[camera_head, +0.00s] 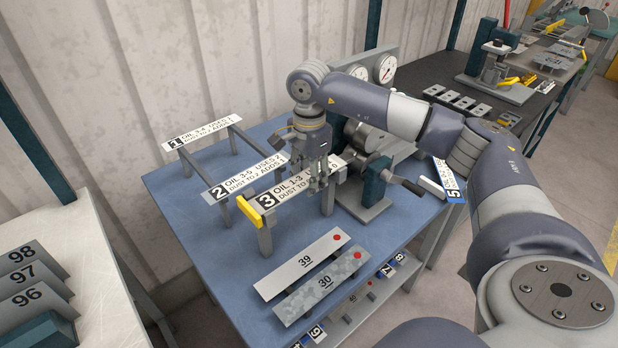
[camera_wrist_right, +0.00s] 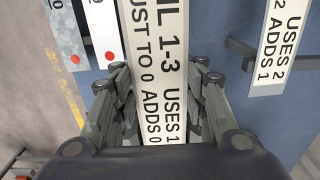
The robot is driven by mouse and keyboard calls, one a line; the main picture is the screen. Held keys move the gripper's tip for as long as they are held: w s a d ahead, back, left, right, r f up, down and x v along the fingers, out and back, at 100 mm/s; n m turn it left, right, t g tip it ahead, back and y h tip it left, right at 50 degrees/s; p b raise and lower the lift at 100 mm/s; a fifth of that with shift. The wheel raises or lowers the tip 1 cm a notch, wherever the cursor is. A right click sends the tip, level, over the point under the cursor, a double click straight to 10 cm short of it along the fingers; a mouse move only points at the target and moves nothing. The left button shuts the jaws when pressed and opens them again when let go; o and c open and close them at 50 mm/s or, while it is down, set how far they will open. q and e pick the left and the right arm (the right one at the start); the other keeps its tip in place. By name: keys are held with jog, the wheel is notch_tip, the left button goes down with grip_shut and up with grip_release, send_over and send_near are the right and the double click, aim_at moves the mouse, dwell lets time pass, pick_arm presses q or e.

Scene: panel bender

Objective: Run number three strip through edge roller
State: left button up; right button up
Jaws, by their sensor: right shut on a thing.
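The number three strip (camera_head: 275,202) is white with black print and a yellow end. It lies on a grey stand with posts on the blue table (camera_head: 190,210). My right gripper (camera_head: 318,182) is over the strip's right part and shut on it. In the right wrist view the strip (camera_wrist_right: 153,50) runs between the fingers of my gripper (camera_wrist_right: 160,85). The edge roller (camera_head: 375,192), with metal rollers and a crank handle (camera_head: 408,184), stands just right of the gripper. My arm partly hides the roller. My left gripper is not in view.
Strip two (camera_head: 240,180) and strip one (camera_head: 200,133) rest on stands behind. Plates 39 (camera_head: 300,264) and 30 (camera_head: 322,286), with red dots, lie at the front. Dial gauges (camera_head: 386,68) stand behind the roller. A number five label (camera_head: 450,180) is at the right edge.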

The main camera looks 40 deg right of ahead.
aim_at(309, 176)
jog(key=o, duration=1.2)
jog(key=shift+c, duration=0.2)
notch_tip(309, 176, up, 12)
